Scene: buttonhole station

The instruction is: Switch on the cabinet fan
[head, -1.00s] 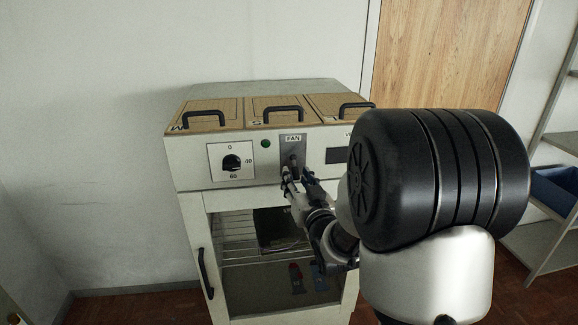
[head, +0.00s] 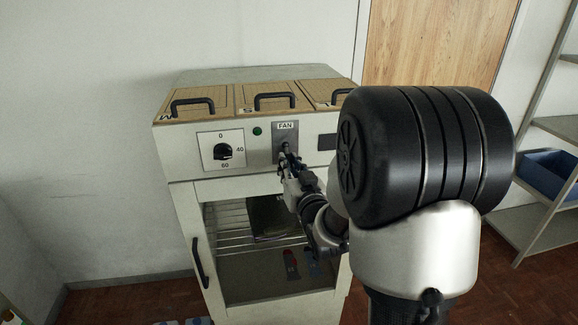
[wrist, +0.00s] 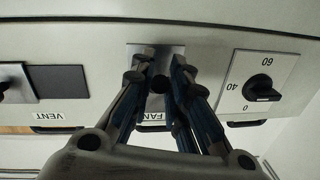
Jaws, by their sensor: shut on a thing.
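The cabinet (head: 180,150) stands against the wall. Its fan switch plate (head: 285,128) sits on the front panel under a FAN label. In the wrist view the grey plate (wrist: 176,48) shows upside down, with a dark round part (wrist: 160,84) of the switch between my fingers. My gripper (head: 287,158) is at the plate, its fingers shut on the fan switch lever. In the wrist view my gripper (wrist: 163,62) straddles the switch. The lever's tip and exact tilt are hidden by the fingers.
A dial (head: 222,151) and a green lamp (head: 257,131) are left of the switch. A VENT control (wrist: 14,82) lies on its other side. Lids with black handles (head: 275,100) are above. The glazed door (head: 265,270) is below. A shelf with a blue bin (head: 550,172) stands right.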

